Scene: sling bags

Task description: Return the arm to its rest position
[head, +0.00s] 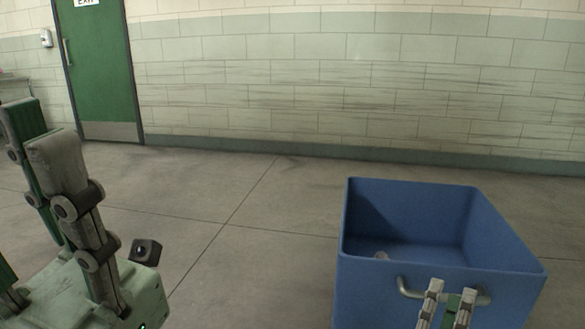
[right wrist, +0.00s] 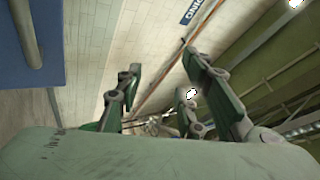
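My right gripper (head: 449,296) shows at the bottom right of the head view, fingertips up, in front of the blue bin's near wall. In the right wrist view its fingers (right wrist: 165,88) stand spread apart with nothing between them, so it is open and empty. My left gripper (head: 40,138) is at the left edge of the head view, fingers pointing up and apart, with nothing seen in it. The lower parts of both arms are out of view.
A blue bin (head: 425,276) stands on the floor at the right; its metal handle (head: 405,289) is close beside my right gripper. A small pale thing (head: 382,255) lies inside. The floor between my left gripper and the bin is clear. A green door (head: 100,65) is at the back left.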

